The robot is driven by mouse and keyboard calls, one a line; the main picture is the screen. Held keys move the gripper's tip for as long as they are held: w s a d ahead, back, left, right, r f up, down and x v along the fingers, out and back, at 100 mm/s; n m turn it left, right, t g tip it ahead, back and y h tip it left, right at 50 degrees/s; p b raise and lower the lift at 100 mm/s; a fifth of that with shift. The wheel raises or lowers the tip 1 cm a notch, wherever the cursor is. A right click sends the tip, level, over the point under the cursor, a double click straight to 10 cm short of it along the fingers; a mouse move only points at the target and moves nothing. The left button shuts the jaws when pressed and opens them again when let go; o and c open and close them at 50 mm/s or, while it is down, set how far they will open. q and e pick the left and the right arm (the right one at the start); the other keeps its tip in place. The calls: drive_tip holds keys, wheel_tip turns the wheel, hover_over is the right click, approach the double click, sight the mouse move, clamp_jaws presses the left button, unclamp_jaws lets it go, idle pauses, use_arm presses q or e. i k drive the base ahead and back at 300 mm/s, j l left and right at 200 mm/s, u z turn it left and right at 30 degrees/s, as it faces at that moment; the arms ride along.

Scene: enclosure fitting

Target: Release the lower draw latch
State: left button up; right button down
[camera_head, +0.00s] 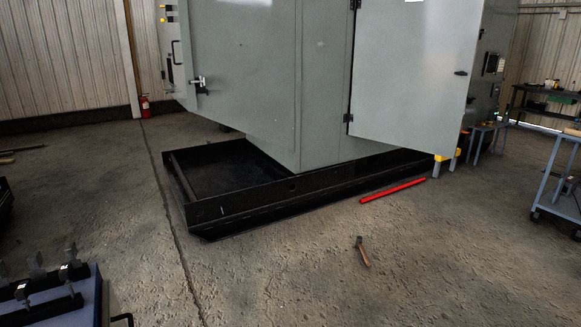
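A large grey enclosure (250,60) stands on a black base frame (240,205). A small metal latch-like fitting (198,82) with a pale end sits near the lower left edge of its front panel. I cannot tell whether this fitting is the lower draw latch, or whether it is fastened. A grey door (410,75) on the right side stands out from the body on hinges, with a small dark handle (460,72) near its free edge. Neither of my grippers is in view.
A red bar (393,191) and a hammer-like tool (362,251) lie on the concrete floor. A blue-grey cart (562,185) stands at right, small stools (483,138) beyond the door. A box with metal fittings (50,295) fills the lower left. Floor in front is mostly clear.

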sight(201, 81)
drive_tip(key=i+u, duration=0.1)
drive_tip(key=i, duration=0.4)
drive_tip(key=i+l+u, duration=0.1)
drive_tip(key=i, duration=0.35)
drive_tip(key=i+l+u, duration=0.1)
drive_tip(key=i, duration=0.4)
drive_tip(key=i+l+u, duration=0.1)
drive_tip(key=i, duration=0.35)
drive_tip(key=i+l+u, duration=0.1)
drive_tip(key=i+l, duration=0.15)
drive_tip(key=i, duration=0.25)
drive_tip(key=i+l+u, duration=0.15)
drive_tip(key=i+u, duration=0.25)
drive_tip(key=i+l+u, duration=0.35)
drive_tip(key=i, duration=0.15)
drive_tip(key=i+l+u, duration=0.8)
drive_tip(key=l, duration=0.1)
